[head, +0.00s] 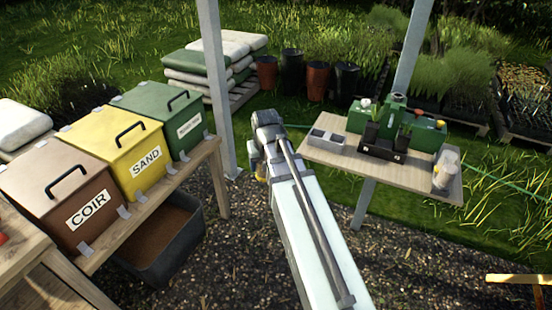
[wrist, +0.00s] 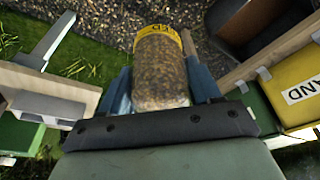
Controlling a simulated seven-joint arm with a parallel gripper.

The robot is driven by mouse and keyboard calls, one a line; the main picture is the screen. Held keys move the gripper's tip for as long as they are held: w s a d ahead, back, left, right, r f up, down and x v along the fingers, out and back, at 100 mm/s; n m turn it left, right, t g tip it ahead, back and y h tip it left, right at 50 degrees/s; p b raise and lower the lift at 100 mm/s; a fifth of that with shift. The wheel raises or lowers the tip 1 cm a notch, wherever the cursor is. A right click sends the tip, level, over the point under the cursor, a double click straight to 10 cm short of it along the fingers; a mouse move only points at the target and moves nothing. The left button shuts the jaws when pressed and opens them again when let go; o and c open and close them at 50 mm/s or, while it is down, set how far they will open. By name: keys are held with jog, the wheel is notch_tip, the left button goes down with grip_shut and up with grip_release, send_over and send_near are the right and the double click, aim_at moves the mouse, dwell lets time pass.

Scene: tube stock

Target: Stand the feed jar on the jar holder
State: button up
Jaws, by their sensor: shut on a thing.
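The feed jar (wrist: 160,78) is a clear jar of brown grains with a yellow band or lid at its far end. In the wrist view my gripper (wrist: 162,85) is shut on it, with a blue finger on each side. In the head view my gripper (head: 259,166) is mostly hidden behind my arm, and only a small yellow bit of the jar (head: 262,173) shows. It is in the gap between the bin bench and the potting table. I cannot tell for sure which thing is the jar holder.
On the left, the bench (head: 218,178) carries bins, including the yellow SAND bin (head: 119,146); a dark tub (head: 165,250) stands below. On the right, the table (head: 410,182) carries a grey two-part tray (head: 316,146), green boxes and a clear container (head: 446,170). A post (head: 214,90) stands behind.

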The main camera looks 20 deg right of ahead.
jog(key=shift+a+f, duration=0.1)
jog(key=shift+a, duration=0.85)
jog(key=d+r+n, duration=0.1)
jog(key=d+r, duration=0.4)
jog(key=d, duration=0.9)
jog(key=d+r+n+y, duration=0.1)
jog(key=d+r, duration=0.5)
jog(key=d, duration=0.9)
jog(key=d+r+n, duration=0.1)
jog(key=d+r, duration=0.4)
jog(key=d, duration=0.9)
jog(key=s+d+f+m, duration=0.1)
jog(key=s+d+f, duration=0.2)
jog(key=d, duration=0.5)
jog(key=s+d+f+m+h, duration=0.1)
jog(key=s+d+f, duration=0.3)
jog(key=d, duration=0.5)
jog(key=s+d+f+m, duration=0.2)
jog(key=s+d+f, duration=0.2)
jog(key=d, duration=0.5)
jog(key=shift+s+d+m, duration=0.15)
jog(key=shift+s+m, duration=0.15)
jog(key=shift+s, duration=0.75)
jog(key=shift+f, duration=0.2)
jog(key=shift+f, duration=2.3)
